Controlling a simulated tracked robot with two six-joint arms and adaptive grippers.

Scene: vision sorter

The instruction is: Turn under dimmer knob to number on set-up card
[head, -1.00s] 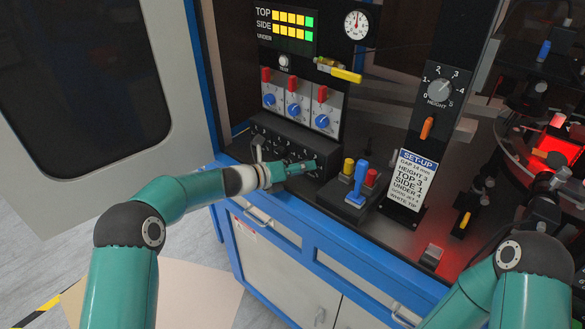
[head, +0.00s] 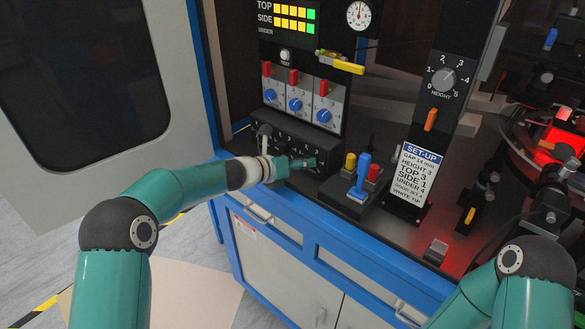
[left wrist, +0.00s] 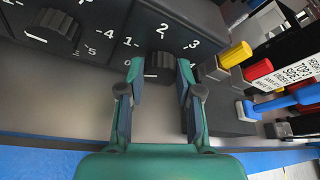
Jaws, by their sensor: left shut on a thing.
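The under dimmer knob (left wrist: 160,64) is black and sits on a sloped black panel with white numbers around it. My left gripper (left wrist: 160,72) is shut on this knob, one finger on each side. In the head view the left gripper (head: 306,163) lies at the right end of the knob panel (head: 285,135) and hides the knob. The set-up card (head: 419,172) stands upright and reads UNDER 4. My right gripper is out of view; only its arm shows.
The light display (head: 288,16) has TOP and SIDE rows lit and the UNDER row dark. Red switches and blue dials (head: 295,104) sit above the knobs.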

